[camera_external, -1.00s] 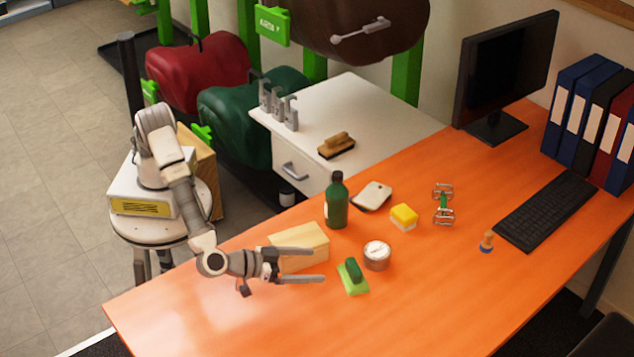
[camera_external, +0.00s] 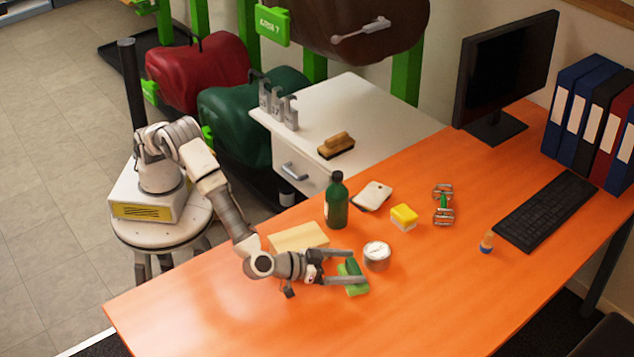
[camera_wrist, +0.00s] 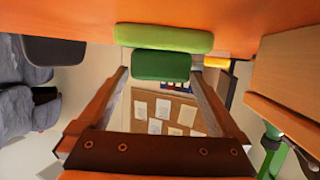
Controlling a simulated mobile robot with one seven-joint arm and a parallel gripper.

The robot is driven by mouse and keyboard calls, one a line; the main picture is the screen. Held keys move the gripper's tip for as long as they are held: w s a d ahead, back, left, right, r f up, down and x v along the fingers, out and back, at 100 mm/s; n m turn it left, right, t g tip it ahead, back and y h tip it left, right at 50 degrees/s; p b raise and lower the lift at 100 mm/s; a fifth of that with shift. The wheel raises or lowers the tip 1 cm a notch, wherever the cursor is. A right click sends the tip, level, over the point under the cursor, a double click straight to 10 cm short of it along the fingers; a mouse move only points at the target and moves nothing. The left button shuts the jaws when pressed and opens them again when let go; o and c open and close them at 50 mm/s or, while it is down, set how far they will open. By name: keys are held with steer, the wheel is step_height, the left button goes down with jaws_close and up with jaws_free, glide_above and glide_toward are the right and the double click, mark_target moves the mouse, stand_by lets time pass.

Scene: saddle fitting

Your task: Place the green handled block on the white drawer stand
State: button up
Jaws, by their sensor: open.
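The green handled block (camera_external: 352,286), with a light green base and a darker green handle, stands on the orange desk. In the wrist view its base (camera_wrist: 163,39) and handle (camera_wrist: 160,66) are straight ahead. My gripper (camera_external: 356,267) is open and low over the desk, its fingers reaching to either side of the handle. In the wrist view the handle sits between the fingertips (camera_wrist: 160,76), with small gaps showing. The white drawer stand (camera_external: 385,120) is behind the desk's far edge. Its top carries a brown brush and grey metal hooks.
A round tin (camera_external: 376,256) stands close to the right of the block. A beige block (camera_external: 298,237) lies behind my gripper. A green bottle (camera_external: 336,203) stands towards the stand. A yellow sponge (camera_external: 403,217) and white pad (camera_external: 373,196) lie further back. The front desk area is clear.

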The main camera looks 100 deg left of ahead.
steer(key=c, duration=1.3)
steer(key=shift+r, duration=0.7)
step_height(320, 180, up, 3)
steer(key=shift+f+p, duration=0.1)
steer(key=shift+p, duration=0.45)
steer(key=s+d+r+p, duration=0.2)
steer(key=s+d+r, duration=0.45)
steer(key=s, duration=0.35)
steer(key=w+a+r+n+y, duration=0.1)
steer(key=w+a+r, duration=0.3)
steer(key=a, duration=0.5)
steer(key=w+a+r+n+y, duration=0.1)
steer(key=w+a+r, duration=0.1)
steer(key=w+a, duration=0.6)
steer(key=a+r+n+g+y, duration=0.1)
steer(key=a+r+g, duration=0.1)
steer(key=a, duration=1.8)
steer(key=s+a+f+n+g+y, duration=0.1)
steer(key=s+a+f+n+y, duration=0.1)
steer(key=s+f, duration=0.55)
steer(key=s+a+f+n+g+y, duration=0.1)
steer(key=s+a+f+g, duration=0.1)
steer(key=s+f, duration=0.6)
step_height(320, 180, up, 28)
steer(key=p, duration=3.5)
steer(key=f+b, duration=0.5)
steer(key=shift+w, duration=0.25)
